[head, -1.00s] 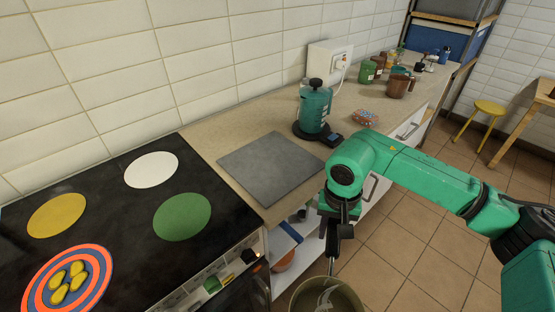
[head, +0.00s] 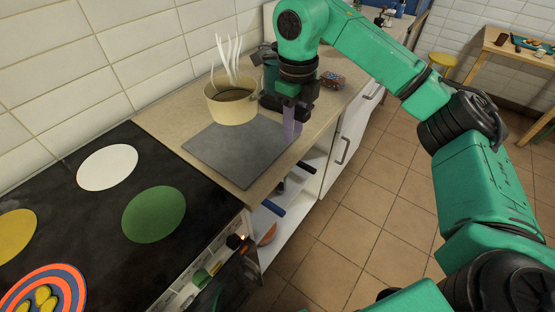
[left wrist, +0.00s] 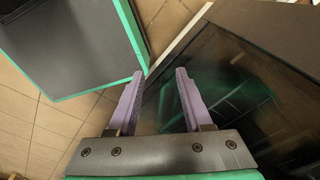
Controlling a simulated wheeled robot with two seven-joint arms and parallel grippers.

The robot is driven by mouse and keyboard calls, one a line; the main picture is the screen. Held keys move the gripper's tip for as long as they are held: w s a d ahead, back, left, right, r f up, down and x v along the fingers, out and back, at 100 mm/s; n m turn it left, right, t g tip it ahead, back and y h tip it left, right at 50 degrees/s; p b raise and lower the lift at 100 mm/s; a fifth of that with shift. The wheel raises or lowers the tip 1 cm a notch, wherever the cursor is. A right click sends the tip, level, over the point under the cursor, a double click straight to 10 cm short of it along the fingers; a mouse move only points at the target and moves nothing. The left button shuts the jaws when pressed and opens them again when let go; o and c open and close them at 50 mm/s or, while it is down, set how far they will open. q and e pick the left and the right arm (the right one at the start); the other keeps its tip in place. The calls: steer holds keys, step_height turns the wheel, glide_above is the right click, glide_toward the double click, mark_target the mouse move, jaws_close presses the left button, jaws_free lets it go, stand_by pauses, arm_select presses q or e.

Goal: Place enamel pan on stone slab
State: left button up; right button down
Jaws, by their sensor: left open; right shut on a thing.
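The enamel pan (head: 232,108) is cream-coloured and upright in the head view, with white wisps above it and dark contents. It appears over the far part of the grey stone slab (head: 236,155); I cannot tell whether it touches the slab. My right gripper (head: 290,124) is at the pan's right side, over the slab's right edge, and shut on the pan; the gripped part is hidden. My left gripper (left wrist: 160,75) shows only in the left wrist view, open with nothing between its purple fingers.
The black hob (head: 70,215) with coloured discs lies left of the slab. The slab's front part is clear.

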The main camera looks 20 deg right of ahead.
step_height(320, 180, down, 14)
steer(key=p, duration=0.3)
steer(key=shift+f, duration=0.15)
steer(key=c, duration=0.6)
jaws_free()
steer(key=shift+s, duration=0.1)
steer(key=shift+o, duration=0.2)
step_height(320, 180, up, 12)
steer(key=b, duration=0.3)
steer(key=shift+b, duration=0.3)
